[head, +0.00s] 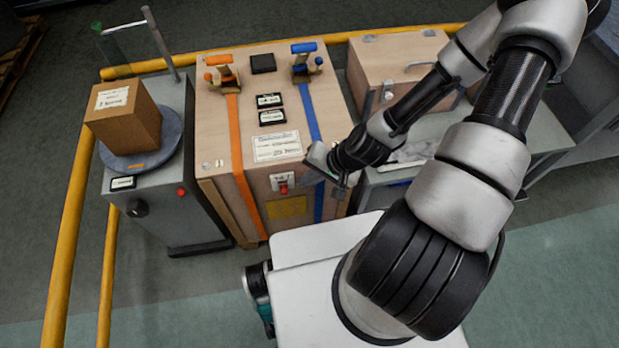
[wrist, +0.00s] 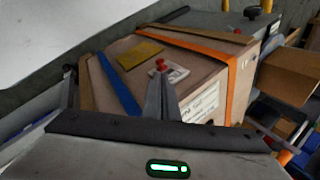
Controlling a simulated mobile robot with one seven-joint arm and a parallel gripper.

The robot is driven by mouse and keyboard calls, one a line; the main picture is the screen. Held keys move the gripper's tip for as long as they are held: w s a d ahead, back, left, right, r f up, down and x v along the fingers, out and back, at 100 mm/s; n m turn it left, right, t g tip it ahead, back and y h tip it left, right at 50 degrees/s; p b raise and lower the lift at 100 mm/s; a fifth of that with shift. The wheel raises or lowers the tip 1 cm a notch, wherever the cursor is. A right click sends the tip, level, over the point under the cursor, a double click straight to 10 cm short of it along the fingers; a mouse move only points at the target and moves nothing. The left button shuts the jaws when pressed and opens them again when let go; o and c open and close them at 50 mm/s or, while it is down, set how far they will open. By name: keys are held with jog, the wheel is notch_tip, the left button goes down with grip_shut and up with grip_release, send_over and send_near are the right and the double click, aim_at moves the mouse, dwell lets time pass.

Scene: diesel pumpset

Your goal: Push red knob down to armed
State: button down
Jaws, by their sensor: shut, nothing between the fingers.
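The red knob (head: 284,188) sits on a small pale plate (head: 283,180) on the near face of the wooden crate (head: 215,135). In the wrist view the red knob (wrist: 160,64) shows just beyond the tips of my gripper (wrist: 162,82), with the plate beside it. In the head view my gripper (head: 310,179) is just right of the knob. Its fingers are together and hold nothing. I cannot tell whether the fingers touch the knob. The plate's marking is too small to read.
Orange (head: 240,160) and blue (head: 312,115) straps run over the crate, and a yellow label (head: 286,207) lies below the knob. A grey scale with a cardboard box (head: 125,117) stands left. Another wooden case (head: 400,60) stands right. A yellow rail (head: 75,215) borders the left side.

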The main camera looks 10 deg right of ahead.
aim_at(286, 192)
jog(key=b+x, duration=0.1)
jog(key=x, duration=0.8)
jog(key=shift+a+f+b, duration=0.1)
jog(key=shift+f+b, duration=0.2)
